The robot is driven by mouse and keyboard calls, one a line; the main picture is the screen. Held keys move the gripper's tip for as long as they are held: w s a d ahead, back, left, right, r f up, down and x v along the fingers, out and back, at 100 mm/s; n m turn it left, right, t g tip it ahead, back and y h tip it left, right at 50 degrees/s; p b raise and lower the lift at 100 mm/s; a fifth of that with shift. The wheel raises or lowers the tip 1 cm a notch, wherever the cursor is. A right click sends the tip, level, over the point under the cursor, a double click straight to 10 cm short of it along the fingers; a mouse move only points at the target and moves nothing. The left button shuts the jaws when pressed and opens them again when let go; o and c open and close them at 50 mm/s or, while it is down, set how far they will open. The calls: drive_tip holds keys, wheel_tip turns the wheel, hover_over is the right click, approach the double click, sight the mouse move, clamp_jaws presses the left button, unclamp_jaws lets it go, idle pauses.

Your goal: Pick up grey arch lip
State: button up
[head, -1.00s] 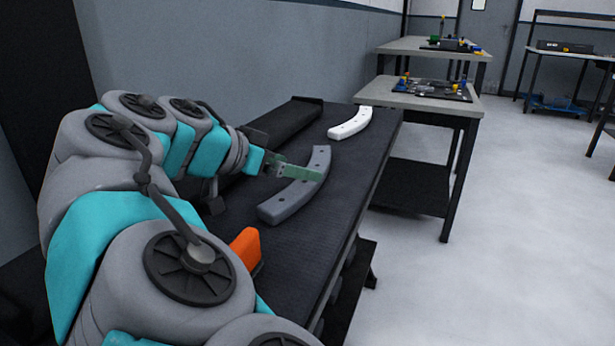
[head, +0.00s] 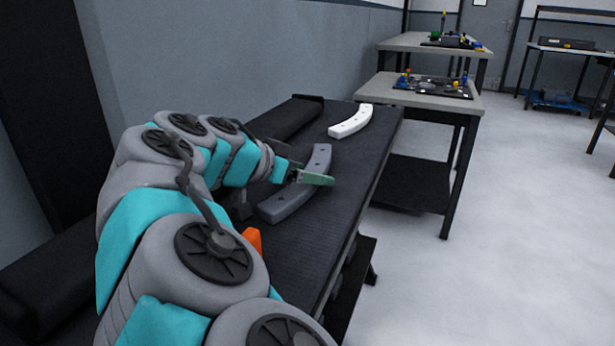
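The grey arch lip (head: 290,204) is a curved grey bar with small holes, lying on the dark ribbed bench top (head: 345,200). My gripper (head: 318,179) has green fingers and sits over the middle of the arch lip, hiding part of it. The fingers point to the right and reach past its right edge in the picture. I cannot tell whether they touch it or how far apart they are. A similar white curved piece (head: 350,122) lies farther back on the bench.
An orange object (head: 253,240) shows beside my arm at the near part of the bench. A black padded bar (head: 285,125) runs along the wall side. Grey worktables (head: 425,100) with parts stand behind.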

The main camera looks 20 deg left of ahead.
clamp_jaws()
idle(0.4)
